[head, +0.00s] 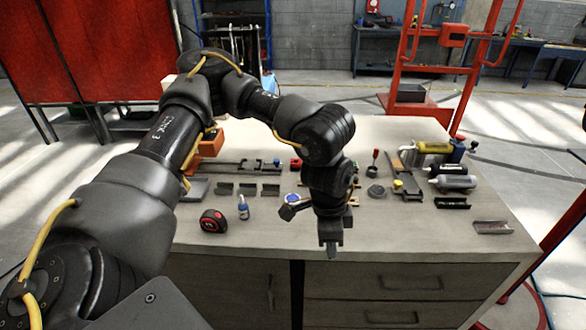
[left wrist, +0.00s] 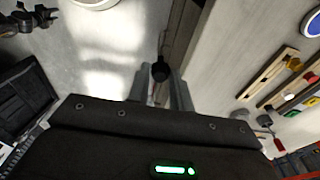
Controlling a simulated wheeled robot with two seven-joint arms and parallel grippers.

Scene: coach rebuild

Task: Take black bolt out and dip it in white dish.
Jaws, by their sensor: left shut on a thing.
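My left gripper (head: 331,250) points down at the front edge of the workbench in the head view. In the left wrist view its two fingers (left wrist: 160,92) are shut on the black bolt, whose dark round head (left wrist: 160,71) shows between the tips. The bolt cannot be made out in the head view. A pale round dish (left wrist: 95,2) with a brownish rim is cut off by the top edge of the left wrist view. A white-rimmed dish with a blue inside (left wrist: 312,21) is at the top right. My right gripper is not in view.
The workbench (head: 420,240) has a clear strip along its front. A red tape measure (head: 213,221) and a small blue-and-white bottle (head: 243,208) stand left of the gripper. Black trays (head: 453,203), a grey round piece (head: 376,191) and cylinders (head: 452,183) are at right.

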